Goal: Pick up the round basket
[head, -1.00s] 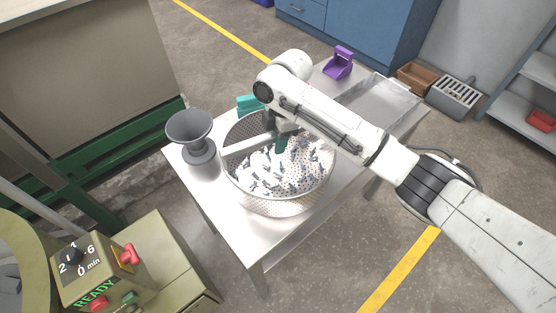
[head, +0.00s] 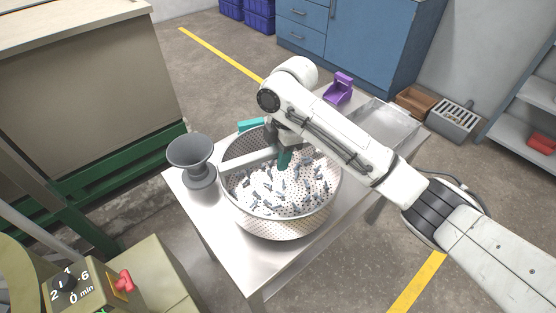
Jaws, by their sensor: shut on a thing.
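The round basket (head: 290,228) is a perforated metal drum with a flat bar handle (head: 247,160) across its top. It holds many small grey metal parts. It is at the steel table's middle in the head view; I cannot tell whether its base touches the tabletop. My gripper (head: 285,160) points down over the basket, its teal fingers at the bar handle. It is shut on the handle; my arm and wrist hide part of the grip and the basket's far right rim.
On the steel table (head: 240,252), a grey funnel-like stand (head: 193,160) is close left of the basket. A teal object (head: 250,125) is behind it. A purple scoop (head: 338,88) and a shallow metal tray (head: 385,128) are at the back. A control box (head: 85,285) is at lower left.

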